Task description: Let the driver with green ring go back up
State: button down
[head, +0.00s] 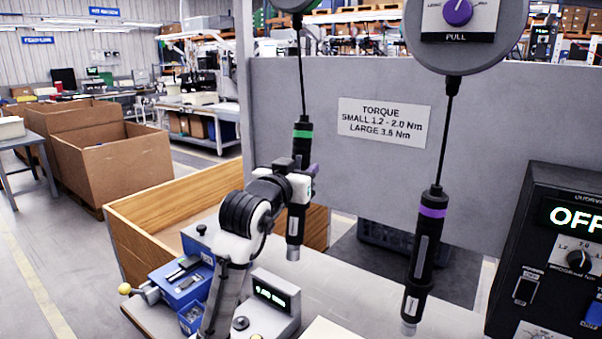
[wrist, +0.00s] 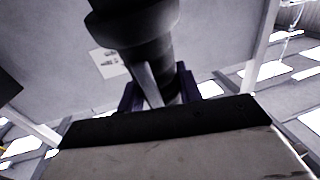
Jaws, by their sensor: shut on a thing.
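The driver with the green ring (head: 303,133) hangs upright on its cable from a balancer (head: 297,5) at the top of the head view. My gripper (head: 308,180) is shut around the middle of its dark body, below the green ring. In the wrist view the driver's dark body (wrist: 150,45) rises between the two fingers of my gripper (wrist: 160,92). The driver's lower end shows below my gripper, above the bench. Part of its body is hidden behind my gripper.
A driver with a purple ring (head: 427,235) hangs to the right from its own balancer (head: 462,35). A control box reading OFF (head: 545,260) stands at far right. A grey panel (head: 350,80) is behind. A wooden-sided bin (head: 160,215) and blue device (head: 185,280) are left.

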jog(key=c, duration=0.9)
grip_release()
jog(key=shift+o, duration=0.8)
jog(key=shift+f, duration=0.1)
jog(key=o, duration=0.7)
jog(key=shift+o, duration=0.2)
